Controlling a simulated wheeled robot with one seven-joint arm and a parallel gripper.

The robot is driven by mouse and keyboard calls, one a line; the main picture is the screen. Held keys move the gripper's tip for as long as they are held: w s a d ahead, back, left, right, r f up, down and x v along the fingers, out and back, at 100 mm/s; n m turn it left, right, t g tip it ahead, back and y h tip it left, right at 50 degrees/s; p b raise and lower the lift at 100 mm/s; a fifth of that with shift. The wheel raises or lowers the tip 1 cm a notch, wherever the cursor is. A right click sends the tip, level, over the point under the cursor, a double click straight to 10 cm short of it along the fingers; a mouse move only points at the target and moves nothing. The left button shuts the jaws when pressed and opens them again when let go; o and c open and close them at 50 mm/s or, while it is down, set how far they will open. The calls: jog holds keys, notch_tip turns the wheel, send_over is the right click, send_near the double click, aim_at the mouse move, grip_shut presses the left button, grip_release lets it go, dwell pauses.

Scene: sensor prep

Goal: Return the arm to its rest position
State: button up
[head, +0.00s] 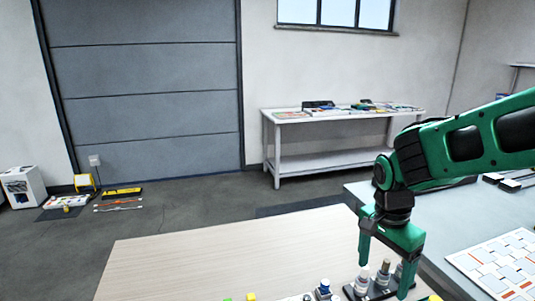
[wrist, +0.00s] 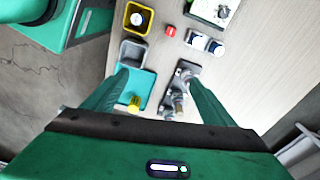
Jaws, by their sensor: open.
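My green gripper (head: 384,279) points down over the front right of the light wooden table (head: 210,255). Its two fingers are wide apart, with nothing held between them. In the head view a dark rack (head: 353,292) with small capped bottles (head: 383,274) shows behind and between the fingers; I cannot tell the height gap. In the wrist view the open gripper (wrist: 157,78) shows the rack with bottles (wrist: 182,78) near the right finger. A teal tray (wrist: 143,84) with a yellow-topped item (wrist: 134,103) lies near the left finger.
The wrist view also shows a yellow bin (wrist: 148,30), a grey bin (wrist: 132,52), a red cap (wrist: 170,31) and blue-white items (wrist: 204,42). A grey table with a white-and-red board (head: 500,262) stands right. A white bench (head: 340,114) is at the back.

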jog(key=s+d+r+n+y, duration=0.1)
jog(key=s+d+n, duration=0.5)
jog(key=s+d, duration=0.9)
jog(key=s+r, duration=0.1)
jog(key=s, duration=0.2)
jog(key=shift+r, duration=0.2)
jog(key=shift+w, duration=0.15)
jog(key=shift+w+f, duration=0.25)
jog(key=shift+w, duration=0.25)
jog(key=shift+c, duration=0.3)
